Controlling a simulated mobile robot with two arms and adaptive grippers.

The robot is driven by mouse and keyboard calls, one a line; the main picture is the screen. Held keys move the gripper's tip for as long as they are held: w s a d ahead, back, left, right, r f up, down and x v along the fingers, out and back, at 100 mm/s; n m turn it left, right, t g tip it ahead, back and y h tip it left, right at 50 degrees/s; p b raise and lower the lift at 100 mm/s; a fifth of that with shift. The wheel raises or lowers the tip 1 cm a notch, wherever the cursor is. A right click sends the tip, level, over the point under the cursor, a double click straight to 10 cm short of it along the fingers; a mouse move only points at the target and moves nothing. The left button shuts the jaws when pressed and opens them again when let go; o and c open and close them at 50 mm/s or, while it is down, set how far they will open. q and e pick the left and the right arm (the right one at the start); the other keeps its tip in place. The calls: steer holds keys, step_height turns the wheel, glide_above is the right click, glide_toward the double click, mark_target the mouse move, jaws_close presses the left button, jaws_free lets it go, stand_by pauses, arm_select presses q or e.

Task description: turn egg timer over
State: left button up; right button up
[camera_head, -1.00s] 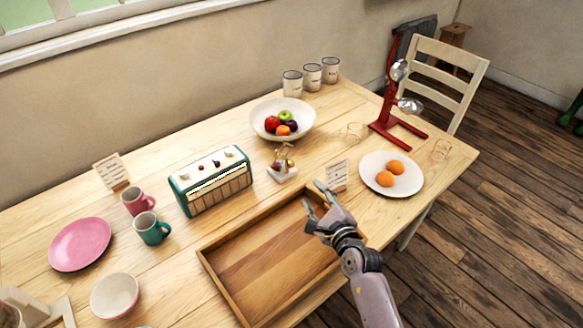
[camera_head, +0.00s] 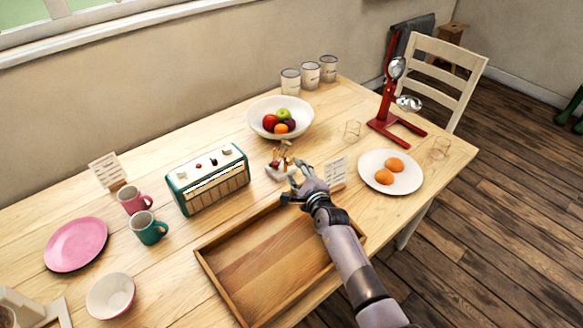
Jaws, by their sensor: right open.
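A small brass-coloured object on a pale base, which looks like the egg timer (camera_head: 283,158), stands on the table behind the wooden tray. My right gripper (camera_head: 291,182) is open, just in front of it. The fingers partly cover its base, and I cannot tell whether they touch it. Its details are too small to make out. My left gripper is not in view.
The wooden tray (camera_head: 205,262) lies under my right forearm. A teal radio (camera_head: 210,180) stands left of the timer and a fruit bowl (camera_head: 255,128) behind it. To the right are a card (camera_head: 338,172), a plate (camera_head: 410,182) with orange eggs and a red stand (camera_head: 385,115).

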mark_target(290, 164)
steer(key=shift+b+x, duration=0.65)
steer(key=shift+x, duration=1.7)
steer(key=shift+s, duration=0.1)
jaws_close()
